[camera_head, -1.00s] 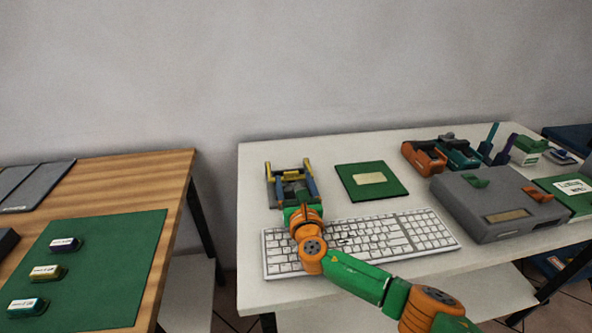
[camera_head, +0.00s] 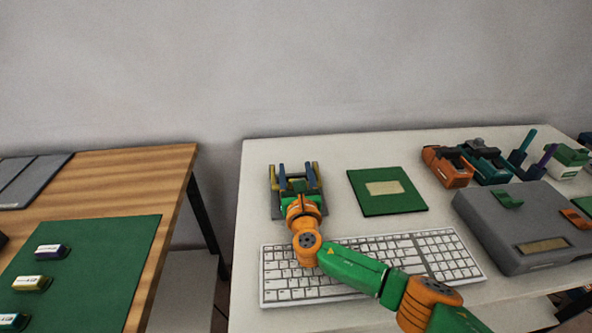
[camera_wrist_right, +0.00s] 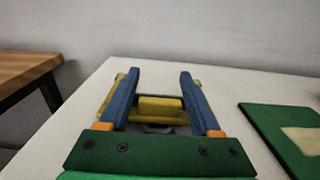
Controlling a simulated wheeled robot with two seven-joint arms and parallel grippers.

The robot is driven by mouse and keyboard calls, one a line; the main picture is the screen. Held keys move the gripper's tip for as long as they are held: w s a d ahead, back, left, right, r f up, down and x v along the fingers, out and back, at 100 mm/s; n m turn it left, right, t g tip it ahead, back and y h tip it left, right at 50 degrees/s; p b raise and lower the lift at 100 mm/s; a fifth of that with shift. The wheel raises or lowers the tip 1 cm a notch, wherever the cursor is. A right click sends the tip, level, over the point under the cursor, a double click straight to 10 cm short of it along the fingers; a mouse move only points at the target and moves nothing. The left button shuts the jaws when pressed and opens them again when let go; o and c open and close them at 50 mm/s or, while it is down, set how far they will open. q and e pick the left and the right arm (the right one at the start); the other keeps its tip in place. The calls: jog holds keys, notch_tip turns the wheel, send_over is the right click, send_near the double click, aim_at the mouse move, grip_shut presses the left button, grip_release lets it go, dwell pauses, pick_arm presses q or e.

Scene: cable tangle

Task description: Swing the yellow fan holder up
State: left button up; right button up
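The yellow fan holder (camera_head: 273,173) is on a small grey unit at the white table's back left. In the right wrist view its yellow crosspiece (camera_wrist_right: 160,106) lies low between my fingers, with yellow parts outside them and a grey loop beneath. My right gripper (camera_head: 297,171) is over the unit, and its two blue fingers point toward the wall. In the right wrist view the gripper (camera_wrist_right: 157,76) is open, its fingers wide apart and gripping nothing. Whether a finger touches the holder I cannot tell. In the head view the gripper hides the unit's middle. My left gripper is not in view.
A white keyboard (camera_head: 375,262) lies under my right arm. A green board (camera_head: 386,191) is to the right of the holder. A grey box (camera_head: 530,230) and orange and teal devices (camera_head: 447,166) stand farther right. A wooden table (camera_head: 130,172) is at the left.

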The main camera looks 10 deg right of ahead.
grip_shut()
dwell(1.2)
